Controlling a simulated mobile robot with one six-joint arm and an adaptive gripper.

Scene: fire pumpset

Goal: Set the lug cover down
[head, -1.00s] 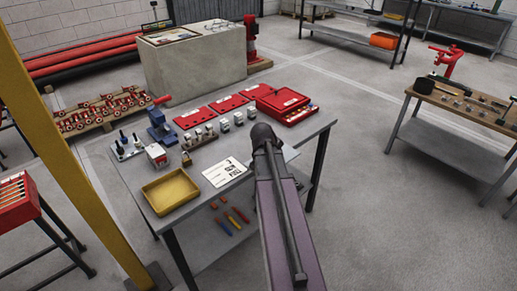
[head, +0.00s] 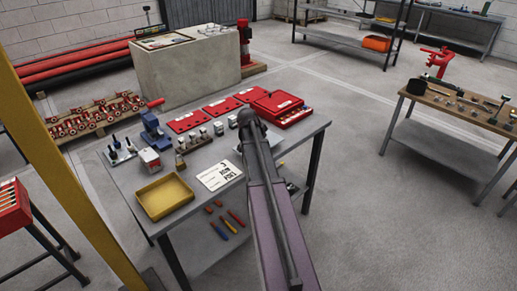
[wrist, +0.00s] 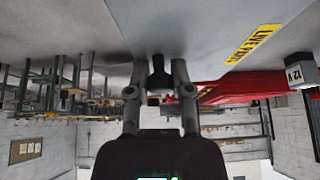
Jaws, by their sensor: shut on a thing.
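My gripper (wrist: 159,84) shows in the wrist view, its two grey fingers on either side of a small dark piece, the lug cover (wrist: 158,76). The fingers are shut on it. A pale grey surface lies close beyond it at the top of that view; I cannot tell whether the cover touches it. In the head view my own arm reaches over the right part of the grey table (head: 290,148) and hides the gripper and the cover.
The table holds a yellow tray (head: 166,196), a white printed card (head: 218,175), small blocks, red panels and an open red case (head: 280,108). The wrist view shows a yellow "LIVE PARTS" label (wrist: 252,44) and a "12 V" block (wrist: 300,72).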

